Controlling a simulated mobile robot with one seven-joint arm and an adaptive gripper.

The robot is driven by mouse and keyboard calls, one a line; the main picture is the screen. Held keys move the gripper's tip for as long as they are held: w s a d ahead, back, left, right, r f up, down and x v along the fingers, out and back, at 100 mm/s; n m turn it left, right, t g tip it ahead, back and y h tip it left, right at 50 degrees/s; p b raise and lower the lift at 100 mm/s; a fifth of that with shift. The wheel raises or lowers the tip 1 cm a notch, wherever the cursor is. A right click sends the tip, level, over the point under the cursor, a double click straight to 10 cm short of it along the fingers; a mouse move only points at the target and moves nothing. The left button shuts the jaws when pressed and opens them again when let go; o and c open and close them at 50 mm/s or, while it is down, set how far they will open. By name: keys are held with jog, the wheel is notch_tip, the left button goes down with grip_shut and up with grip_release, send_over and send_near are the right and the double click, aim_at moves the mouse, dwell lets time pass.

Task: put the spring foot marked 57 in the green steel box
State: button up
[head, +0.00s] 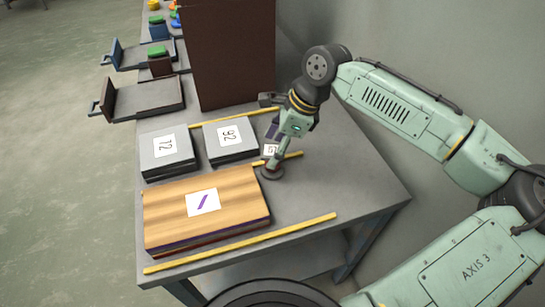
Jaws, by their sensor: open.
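My gripper (277,160) is at the end of the arm, low over the right part of the grey table, open. A small white label (270,149) with a partly covered mark, perhaps starting with 5, shows just left of the gripper. What bears this label is mostly hidden, so I cannot tell whether it is the spring foot. A dark round disc (271,173) shows at the gripper's lower end; I cannot tell whether it belongs to the gripper or to a separate thing. I cannot make out a green steel box for certain.
Grey blocks marked 72 (166,145) and 92 (229,133) lie left of the gripper. A wood-topped block (234,193) with a purple stroke lies in front. A tall brown panel (230,55) stands behind. Yellow strips (240,243) cross the table. The table's right part is clear.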

jog(key=shift+x, duration=0.9)
jog(key=shift+c, duration=0.2)
grip_shut()
jog(key=shift+r, duration=0.1)
